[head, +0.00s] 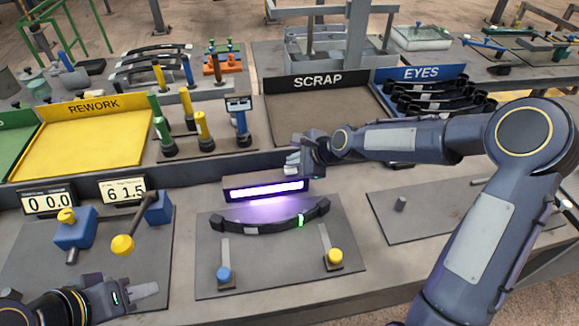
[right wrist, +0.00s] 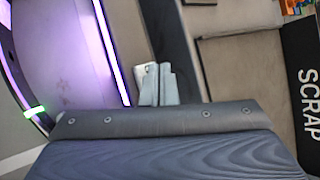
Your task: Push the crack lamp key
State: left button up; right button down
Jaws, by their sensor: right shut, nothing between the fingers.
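The crack lamp (head: 265,190) is a dark bar with a lit purple-white strip, behind the curved dark spring leaf (head: 262,227). The leaf carries a bright green line near its right end. My right gripper (head: 293,161) is shut and empty, at the lamp's back right edge.
The leaf lies on a grey plate (head: 290,272) with a blue knob (head: 224,274) and a yellow knob (head: 335,256). Two number displays (head: 123,189) stand left. Yellow REWORK (head: 85,145), SCRAP (head: 345,103) and EYES (head: 400,77) bins line the back. The right plate (head: 430,215) is mostly clear.

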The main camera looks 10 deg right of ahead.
aim_at(294, 169)
jog(key=shift+r+p, duration=2.15)
jog(key=shift+r, duration=0.9)
jog(key=s+d+r+n, duration=0.2)
jog(key=s+n, duration=0.3)
jog(key=s, duration=0.6)
jog(key=s+d+r+n+g+h, duration=0.1)
jog(key=s+d+r+n, duration=0.1)
jog(key=s+n, duration=0.4)
jog(key=s+d+r+n+h, duration=0.1)
jog(key=s+d+n, duration=0.3)
jog(key=s, duration=1.1)
jog(key=shift+s+r+n, duration=0.3)
jog(key=shift+r+n, duration=0.35)
jog(key=shift+n, duration=0.45)
